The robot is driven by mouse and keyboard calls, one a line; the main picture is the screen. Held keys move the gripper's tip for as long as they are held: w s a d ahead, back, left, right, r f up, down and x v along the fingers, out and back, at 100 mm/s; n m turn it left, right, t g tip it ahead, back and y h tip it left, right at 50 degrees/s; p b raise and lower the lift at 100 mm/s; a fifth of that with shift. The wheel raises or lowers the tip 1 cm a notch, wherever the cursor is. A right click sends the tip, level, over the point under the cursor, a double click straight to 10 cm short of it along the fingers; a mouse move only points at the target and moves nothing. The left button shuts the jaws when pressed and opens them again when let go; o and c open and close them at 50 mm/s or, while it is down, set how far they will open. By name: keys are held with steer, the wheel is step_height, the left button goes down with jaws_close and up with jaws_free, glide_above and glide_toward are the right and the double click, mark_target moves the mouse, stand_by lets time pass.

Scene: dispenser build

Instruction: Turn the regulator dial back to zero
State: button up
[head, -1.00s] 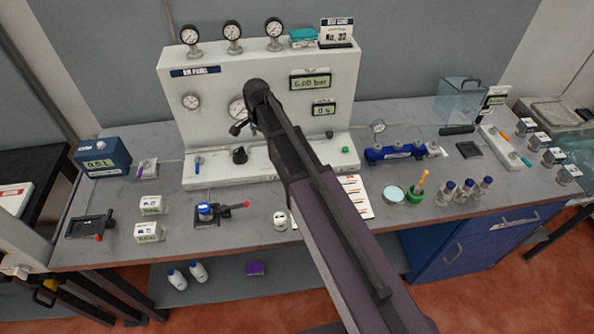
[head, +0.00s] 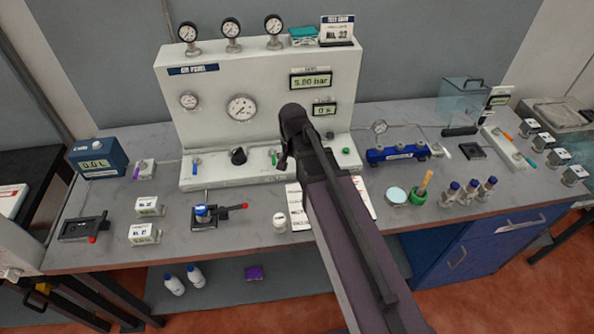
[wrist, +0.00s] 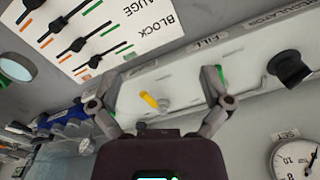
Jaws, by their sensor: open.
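The regulator dial is a black knob (head: 238,156) on the white panel's lower ledge; it also shows at the right of the wrist view (wrist: 290,68), below a REGULATOR label. My gripper (wrist: 172,72) is open and apart from the dial, to its right in the head view. A yellow-handled valve (wrist: 150,100) appears between its fingers, and a green lever (wrist: 221,76) by the FILL label shows at one finger. In the head view my arm hides most of the gripper. The panel display (head: 311,81) reads 5.00 bar.
A large gauge (head: 242,107) is above the dial. A blue lever (head: 196,166) stands left of it, and the green lever (head: 274,157) right of it. A lower display (head: 324,109) shows 0 s.

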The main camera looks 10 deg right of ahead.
steer(key=shift+s+d+f+n, duration=0.2)
steer(key=shift+s+d+n, duration=0.25)
steer(key=shift+s, duration=0.2)
steer(key=s+d+f+n+b, duration=0.2)
steer(key=s+d+n+b, duration=0.1)
steer(key=s, duration=0.5)
steer(key=shift+d+f+n, duration=0.3)
steer(key=shift+d+n, duration=0.35)
steer(key=shift+d, duration=0.2)
